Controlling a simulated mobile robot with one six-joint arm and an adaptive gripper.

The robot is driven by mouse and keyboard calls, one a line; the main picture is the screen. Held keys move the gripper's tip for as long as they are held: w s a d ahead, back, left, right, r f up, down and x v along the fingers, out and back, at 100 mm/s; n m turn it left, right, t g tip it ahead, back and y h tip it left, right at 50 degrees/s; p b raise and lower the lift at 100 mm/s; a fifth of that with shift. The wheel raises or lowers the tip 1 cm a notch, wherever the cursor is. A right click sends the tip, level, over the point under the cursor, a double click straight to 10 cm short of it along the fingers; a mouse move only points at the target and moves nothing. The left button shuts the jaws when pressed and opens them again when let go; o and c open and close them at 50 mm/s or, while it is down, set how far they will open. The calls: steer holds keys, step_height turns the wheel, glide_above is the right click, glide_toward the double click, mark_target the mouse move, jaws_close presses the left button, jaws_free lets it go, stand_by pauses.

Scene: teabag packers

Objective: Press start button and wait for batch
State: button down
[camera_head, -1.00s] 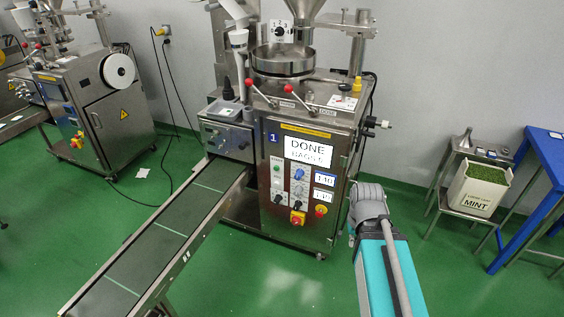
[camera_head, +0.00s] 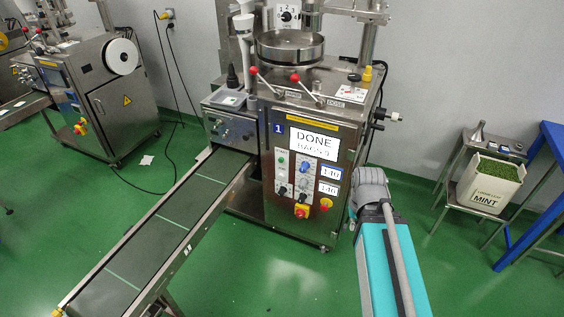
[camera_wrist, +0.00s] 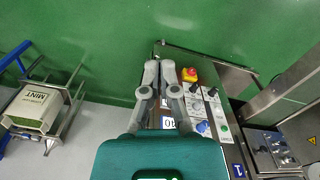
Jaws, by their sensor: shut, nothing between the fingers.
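Machine 1 (camera_head: 262,185) is a steel teabag packer with the label "1". Its screen (camera_head: 313,143) reads "DONE" with a bags line below, the number looking like 9. The green start button (camera_head: 280,161) is at the panel's upper left; in the wrist view the green button (camera_wrist: 223,128) lies right of my fingers. The red emergency stop on a yellow base (camera_head: 301,211) is low on the panel; it also shows in the wrist view (camera_wrist: 189,74). My gripper (camera_wrist: 160,62) is shut and empty, apart from the green button. My arm hides its fingers in the head view.
A conveyor (camera_head: 165,232) runs from the machine to the front left, its belt bare except for pale cross lines. A mint box (camera_head: 489,185) stands on a steel stool at right, beside a blue-legged table (camera_head: 540,220). Another packer (camera_head: 90,95) stands at left.

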mark_target(281, 160)
steer(key=w+a+f+t+y+b, duration=0.2)
steer(key=w+a+f+t+b, duration=0.3)
steer(key=w+a+b, duration=0.5)
steer(key=w+a+f+m+t+y+b, duration=0.1)
steer(key=w+a+f+t+y+b, duration=0.1)
steer(key=w+a+f+t+b, duration=0.3)
steer(key=w+a+f+m+t+y+b, duration=0.1)
steer(key=w+a+f+t+y+b, duration=0.2)
steer(key=w+a+f+b, duration=0.4)
steer(key=w+a+t+b, duration=0.1)
steer(key=w+a+b, duration=0.3)
steer(key=w+b, duration=0.1)
steer(key=w+a+b, duration=0.3)
steer(key=w+b, duration=0.3)
steer(key=w, duration=0.2)
steer(key=shift+w+a+f+t, duration=0.25)
steer(key=shift+a+t, duration=0.1)
steer(key=shift+t, duration=0.05)
steer(key=shift+w, duration=0.15)
steer(key=shift+w+d, duration=0.5)
steer(key=shift+w, duration=0.85)
steer(key=shift+w+d, duration=0.5)
steer(key=shift+w, duration=0.8)
steer(key=shift+w+d, duration=0.5)
steer(key=shift+w, duration=0.85)
steer(key=shift+w, duration=0.2)
steer(key=shift+w+d, duration=0.1)
steer(key=shift+w, duration=0.15)
